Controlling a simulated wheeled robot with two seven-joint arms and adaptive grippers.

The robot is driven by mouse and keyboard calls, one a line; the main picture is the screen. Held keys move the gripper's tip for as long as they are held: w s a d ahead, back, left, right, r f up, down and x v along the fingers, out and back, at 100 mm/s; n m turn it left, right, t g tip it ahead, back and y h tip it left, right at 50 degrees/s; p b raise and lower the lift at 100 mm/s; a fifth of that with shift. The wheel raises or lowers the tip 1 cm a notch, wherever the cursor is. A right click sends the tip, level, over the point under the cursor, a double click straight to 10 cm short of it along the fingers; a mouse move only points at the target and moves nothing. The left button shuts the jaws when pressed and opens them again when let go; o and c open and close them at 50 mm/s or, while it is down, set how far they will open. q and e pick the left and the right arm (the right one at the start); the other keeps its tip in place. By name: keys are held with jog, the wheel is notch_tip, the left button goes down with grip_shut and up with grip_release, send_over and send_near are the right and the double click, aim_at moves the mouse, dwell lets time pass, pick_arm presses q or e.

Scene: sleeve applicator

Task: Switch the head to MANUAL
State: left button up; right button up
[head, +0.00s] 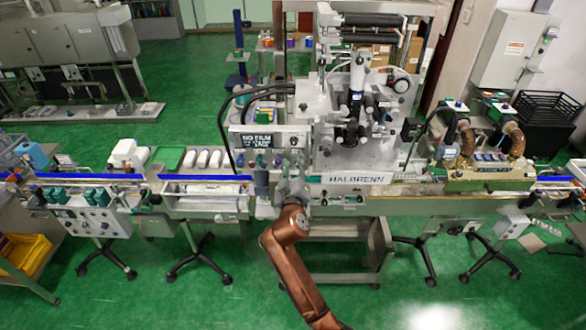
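The sleeve applicator head (350,125) stands on the machine marked HALBRENN, at the centre of the head view. A pale control box (298,139) with a dark green-lettered display (263,141) is on its left side, with small controls beside and below the display. Their labels are too small to read, and I cannot tell which one is the MANUAL switch or how it is set. My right gripper (292,172) is at the end of the copper arm, just below the control box. Its fingers are too small to tell open from shut, and contact is unclear. My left gripper is not in view.
A conveyor (90,181) with blue rails runs left of the head, with white bottles (203,159) behind it. Coiled brown hoses (466,140) and another unit stand to the right. Black cables (224,115) loop beside the control box. Green floor is open in front.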

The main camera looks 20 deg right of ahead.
jog(key=v, duration=0.3)
jog(key=shift+s+a, duration=0.1)
jog(key=shift+s, duration=0.05)
dwell(0.3)
